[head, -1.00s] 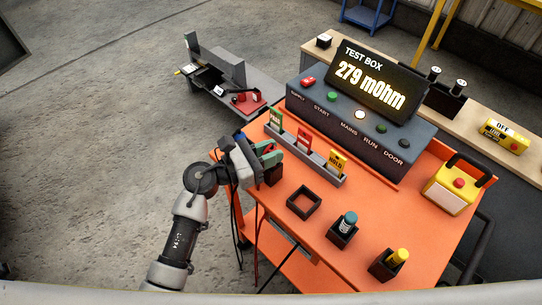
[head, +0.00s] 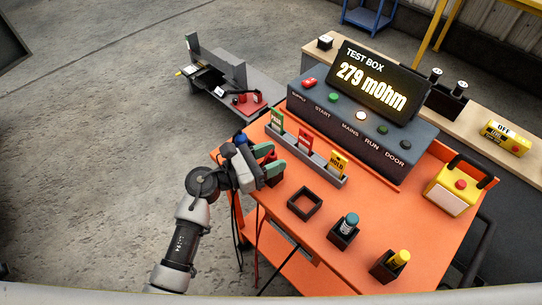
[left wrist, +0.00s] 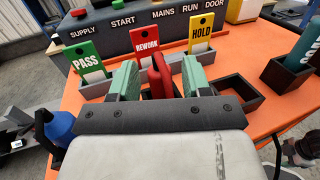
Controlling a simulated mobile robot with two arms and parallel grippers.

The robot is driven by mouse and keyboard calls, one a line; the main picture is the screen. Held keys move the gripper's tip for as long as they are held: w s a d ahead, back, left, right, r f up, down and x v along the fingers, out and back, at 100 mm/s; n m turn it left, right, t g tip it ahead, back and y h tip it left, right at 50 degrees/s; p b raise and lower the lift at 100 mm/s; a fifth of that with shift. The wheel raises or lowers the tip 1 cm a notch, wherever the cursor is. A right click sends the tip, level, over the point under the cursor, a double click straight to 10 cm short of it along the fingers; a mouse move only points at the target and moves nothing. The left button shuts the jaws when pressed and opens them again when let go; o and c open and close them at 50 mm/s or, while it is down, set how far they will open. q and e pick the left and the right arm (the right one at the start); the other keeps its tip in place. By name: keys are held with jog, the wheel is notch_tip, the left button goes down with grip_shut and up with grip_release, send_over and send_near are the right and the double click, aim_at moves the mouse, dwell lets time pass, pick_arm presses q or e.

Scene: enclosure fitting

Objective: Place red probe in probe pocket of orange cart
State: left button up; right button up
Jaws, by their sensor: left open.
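The red probe (left wrist: 158,80) stands between the two green fingers of my left gripper (left wrist: 160,84) in the left wrist view, with a gap on each side. My left gripper (head: 271,160) is open at the left edge of the orange cart (head: 330,235) in the head view. A dark pocket (head: 272,181) shows under the fingers. The probe's lower end is hidden, so I cannot tell how deep it sits. My right gripper is not in view.
An empty dark square pocket (head: 304,204), a blue probe (head: 350,221) and a yellow probe (head: 400,258) in their pockets line the cart's near side. A grey rack with PASS, REWORK and HOLD tags (head: 305,141) and the test box (head: 360,125) stand behind.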

pick_arm(q)
jog(key=b+v, duration=0.2)
jog(key=v, duration=1)
jog(key=shift+b, duration=0.4)
jog(key=shift+r, duration=0.1)
jog(key=s+a+f+n+t+y, duration=0.15)
jog(key=a+f+n+y, duration=0.35)
jog(key=f+n, duration=0.95)
jog(key=a+f+n+t+y, duration=0.35)
jog(key=f+n+y, duration=0.25)
jog(key=f+n, duration=0.85)
jog(key=s+a+f+n+g+y, duration=0.35)
jog(key=s+f+n, duration=0.45)
jog(key=s+f, duration=0.3)
jog(key=s+f+n+g+y, duration=0.1)
jog(key=s+f+n+g, duration=0.3)
jog(key=s, duration=0.7)
jog(key=s+f+n+g, duration=0.4)
jog(key=s+f, duration=0.3)
jog(key=s, duration=0.4)
jog(key=shift+a+f+n+g+y, duration=0.2)
jog(key=shift+a+n+g+y, duration=0.15)
jog(key=shift+n, duration=0.25)
